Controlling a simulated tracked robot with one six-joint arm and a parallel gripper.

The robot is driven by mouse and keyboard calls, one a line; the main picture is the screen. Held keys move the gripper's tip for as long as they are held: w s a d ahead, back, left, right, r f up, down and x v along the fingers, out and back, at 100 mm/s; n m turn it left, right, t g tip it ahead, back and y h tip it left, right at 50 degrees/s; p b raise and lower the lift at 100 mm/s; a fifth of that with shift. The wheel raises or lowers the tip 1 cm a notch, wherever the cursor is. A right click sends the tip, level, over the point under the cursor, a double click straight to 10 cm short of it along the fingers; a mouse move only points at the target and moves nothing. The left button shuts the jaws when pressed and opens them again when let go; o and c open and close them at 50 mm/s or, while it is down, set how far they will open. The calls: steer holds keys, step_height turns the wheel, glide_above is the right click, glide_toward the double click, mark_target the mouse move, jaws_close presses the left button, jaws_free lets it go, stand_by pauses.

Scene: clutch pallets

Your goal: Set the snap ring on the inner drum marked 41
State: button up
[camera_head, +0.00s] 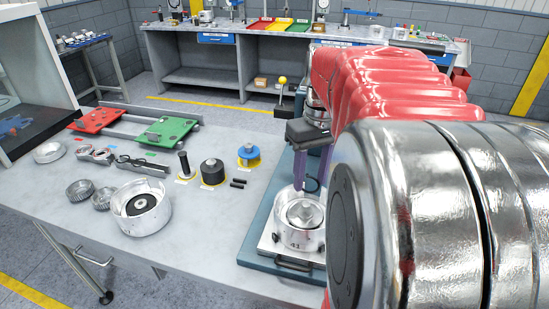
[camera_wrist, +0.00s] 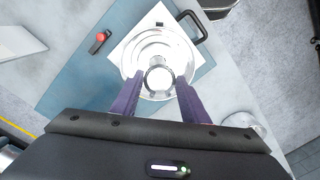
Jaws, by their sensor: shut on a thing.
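My gripper (camera_head: 311,186), with purple fingers, points down over a silver drum (camera_head: 290,243) on a white plate. The drum's front mark is small and looks like 43 or 41; I cannot be sure. My gripper is shut on the snap ring (camera_head: 313,184), a thin dark ring just above the drum's central hub. In the wrist view the ring (camera_wrist: 146,81) shows between the fingertips (camera_wrist: 160,80), over the middle of the drum (camera_wrist: 150,45). Whether the ring touches the hub is not clear.
The drum's plate sits on a blue base (camera_head: 258,243) with a black handle (camera_head: 292,265). To the left stand an open silver drum (camera_head: 141,208), a black cylinder (camera_head: 212,172), a blue-topped part (camera_head: 248,153) and gears (camera_head: 80,190). Red (camera_head: 98,119) and green (camera_head: 166,131) pallets lie behind.

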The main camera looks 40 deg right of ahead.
steer(key=shift+w+d+f+g, duration=0.15)
steer(key=shift+d+f+g, duration=0.05)
steer(key=shift+f+g, duration=0.1)
steer(key=shift+w+d, duration=0.1)
steer(key=shift+w, duration=0.1)
steer(key=shift+w+d+r+m, duration=0.1)
steer(key=shift+r+m, duration=0.1)
steer(key=shift+m, duration=1)
steer(key=shift+a+r+m+y, duration=0.1)
steer(key=shift+r+m+y, duration=0.15)
steer(key=shift+m, duration=1.25)
steer(key=shift+a+r+m+y, duration=0.1)
steer(key=shift+r+m+y, duration=0.1)
steer(key=shift+m, duration=1.3)
steer(key=shift+a+r+m+y, duration=0.1)
steer(key=shift+r+m+y, duration=0.15)
steer(key=shift+m, duration=1.25)
steer(key=shift+f, duration=0.2)
